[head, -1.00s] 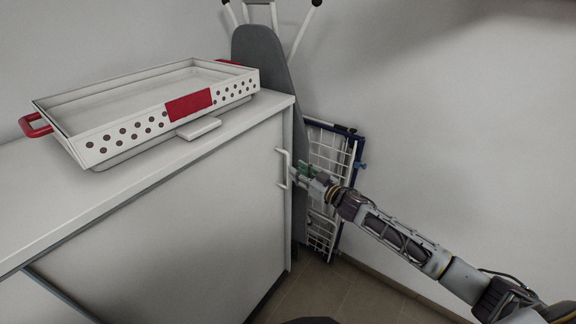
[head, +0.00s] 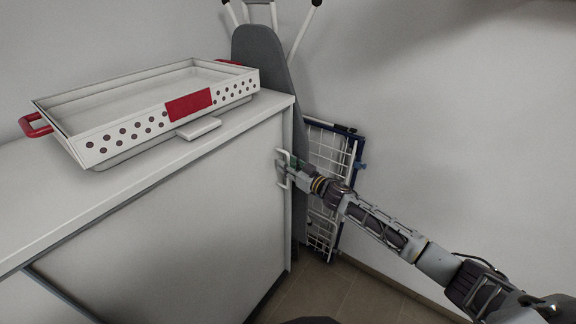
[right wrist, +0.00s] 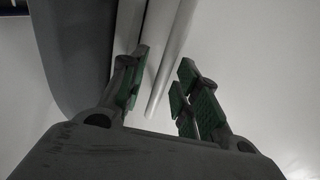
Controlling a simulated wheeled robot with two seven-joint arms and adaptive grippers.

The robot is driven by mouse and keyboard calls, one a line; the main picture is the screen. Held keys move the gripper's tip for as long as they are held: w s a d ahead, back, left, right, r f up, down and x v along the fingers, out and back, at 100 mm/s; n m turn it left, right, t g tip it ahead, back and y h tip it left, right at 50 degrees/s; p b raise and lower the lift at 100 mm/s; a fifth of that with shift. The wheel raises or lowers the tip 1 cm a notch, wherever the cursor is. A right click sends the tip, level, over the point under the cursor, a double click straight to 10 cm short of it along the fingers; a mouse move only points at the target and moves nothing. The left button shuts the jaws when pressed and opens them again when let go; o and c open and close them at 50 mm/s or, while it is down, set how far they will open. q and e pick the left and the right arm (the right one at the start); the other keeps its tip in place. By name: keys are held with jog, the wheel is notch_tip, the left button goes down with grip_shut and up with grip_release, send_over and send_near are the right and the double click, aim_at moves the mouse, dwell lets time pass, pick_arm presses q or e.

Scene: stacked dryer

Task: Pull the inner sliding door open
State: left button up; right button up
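The inner sliding door (head: 190,225) is the pale flat front panel under the white worktop in the head view. A white vertical bar handle (head: 281,168) stands at its right edge. My right gripper (head: 290,165) is at this handle, overlapping it in the head view. In the right wrist view my right gripper (right wrist: 162,88) has its green-padded fingers apart. A light bar, seemingly the handle (right wrist: 169,60), runs between them, with a visible gap to the right finger. Contact with the left finger is unclear. My left gripper is in neither view.
A white tray (head: 130,133) with red handles stands on the worktop (head: 232,128). A grey ironing board (head: 262,60) and a folded drying rack (head: 328,170) lean in the corner just behind my right gripper. Open floor (head: 325,292) shows at the lower middle.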

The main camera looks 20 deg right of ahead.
grip_shut()
dwell(0.3)
jog(key=shift+a, duration=0.1)
